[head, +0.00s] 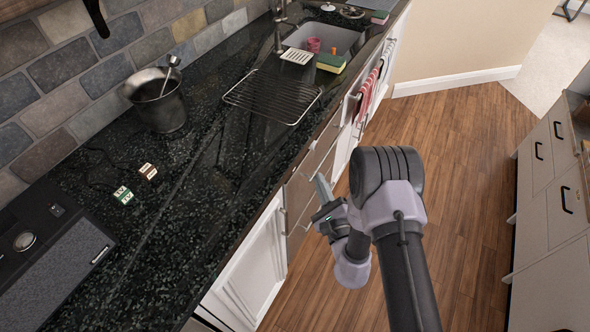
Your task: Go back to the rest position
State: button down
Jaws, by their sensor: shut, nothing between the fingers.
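My gripper (324,192) is shut and empty. It shows in the head view in front of the white cabinet doors, right of the counter's front edge. Part of it is hidden behind my own arm, which comes up from the lower right. No object is held.
A dark granite counter (190,205) runs along the left. It carries a metal bucket (158,105), a wire rack (270,98), small blocks (123,195) and a black speaker-like device (50,255). A sink (340,40) lies beyond. White cabinets (550,230) stand right; wooden floor (455,150) is clear between.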

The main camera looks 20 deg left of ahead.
jog(key=shift+d, duration=0.65)
